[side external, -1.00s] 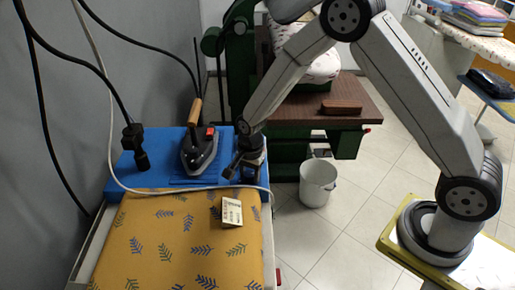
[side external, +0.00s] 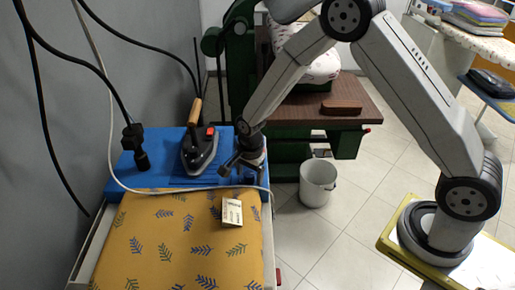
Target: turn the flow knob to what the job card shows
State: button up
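My gripper (side external: 240,170) is low over the right part of the blue rest, near its front edge. Its dark fingers are small here, and I cannot tell how far apart they are or whether they touch anything. I cannot make out the flow knob; the gripper may be hiding it. A small pale card (side external: 232,211) with dark print, likely the job card, lies on the yellow leaf-patterned board just in front of the gripper. Its print is too small to read.
An iron (side external: 199,150) with a wooden handle stands on the blue rest (side external: 157,178), left of my gripper. A black fitting (side external: 135,146) stands farther left. A pale hose (side external: 172,191) crosses in front. A white bucket (side external: 317,183) stands on the floor to the right.

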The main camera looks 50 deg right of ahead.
aim_at(251, 174)
jog(key=shift+r, duration=0.15)
jog(key=shift+s+r, duration=0.15)
jog(key=shift+r, duration=3.6)
jog(key=shift+s+d+r, duration=0.1)
jog(key=shift+s+d+r+n, duration=0.15)
jog(key=shift+s+r+n, duration=0.15)
jog(key=shift+s+n, duration=0.25)
jog(key=s+d+r+n+t, duration=0.1)
jog(key=s+d+r+n, duration=0.1)
jog(key=s+n, duration=0.5)
jog(key=s+d+r+n+t, duration=0.1)
jog(key=s+r+n, duration=0.1)
jog(key=s+n, duration=0.5)
jog(key=shift+s+d+n, duration=0.35)
jog(key=shift+s, duration=0.15)
